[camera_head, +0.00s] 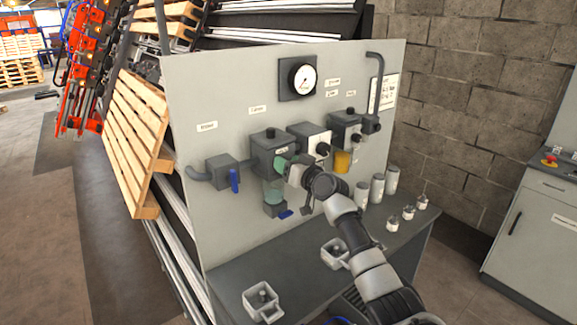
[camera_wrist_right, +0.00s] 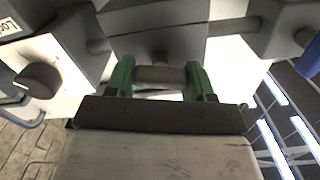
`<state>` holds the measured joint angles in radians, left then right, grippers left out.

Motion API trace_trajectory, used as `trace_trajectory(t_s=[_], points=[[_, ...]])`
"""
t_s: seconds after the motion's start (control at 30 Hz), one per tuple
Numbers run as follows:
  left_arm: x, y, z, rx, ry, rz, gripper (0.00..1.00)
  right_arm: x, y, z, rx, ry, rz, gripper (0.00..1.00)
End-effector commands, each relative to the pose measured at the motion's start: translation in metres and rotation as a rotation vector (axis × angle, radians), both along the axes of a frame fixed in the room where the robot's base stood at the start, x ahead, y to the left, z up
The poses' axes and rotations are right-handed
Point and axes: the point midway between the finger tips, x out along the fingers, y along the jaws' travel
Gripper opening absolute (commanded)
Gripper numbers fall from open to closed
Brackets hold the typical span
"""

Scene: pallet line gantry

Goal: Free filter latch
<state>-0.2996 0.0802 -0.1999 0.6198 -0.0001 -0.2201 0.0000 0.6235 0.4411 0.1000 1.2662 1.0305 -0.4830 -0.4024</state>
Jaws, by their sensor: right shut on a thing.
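The filter is a dark grey block (camera_head: 268,146) on the upright grey panel (camera_head: 215,110), with a clear greenish bowl (camera_head: 272,191) below it. My right gripper (camera_head: 283,166) is at the front right of this block, partly covering it. In the right wrist view its two green fingers (camera_wrist_right: 160,80) are shut on a small grey piece (camera_wrist_right: 160,74) at the lower edge of a grey block (camera_wrist_right: 158,36); this appears to be the filter latch. The latch is hidden behind the gripper in the head view. My left gripper is not in view.
A blue valve handle (camera_head: 235,181) hangs left of the filter. A regulator (camera_head: 311,135) and an amber-bowled unit (camera_head: 344,130) sit to its right, below a gauge (camera_head: 302,78). Grey canisters (camera_head: 376,188) and small cups stand on the bench (camera_head: 235,276). A pallet (camera_head: 135,135) leans at left.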

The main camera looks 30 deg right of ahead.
Motion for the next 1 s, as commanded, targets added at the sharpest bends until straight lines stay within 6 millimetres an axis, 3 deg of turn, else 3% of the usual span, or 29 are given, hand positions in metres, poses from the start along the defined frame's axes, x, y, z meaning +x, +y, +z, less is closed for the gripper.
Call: trace_trajectory(t_s=[0.47, 1.0], points=[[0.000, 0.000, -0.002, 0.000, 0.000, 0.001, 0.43, 0.000, -0.002, 0.000, 0.453, 0.034, 0.000, 0.29], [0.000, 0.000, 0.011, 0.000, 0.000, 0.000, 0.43, 0.000, -0.004, -0.002, 0.960, 0.074, -0.001, 0.29]])
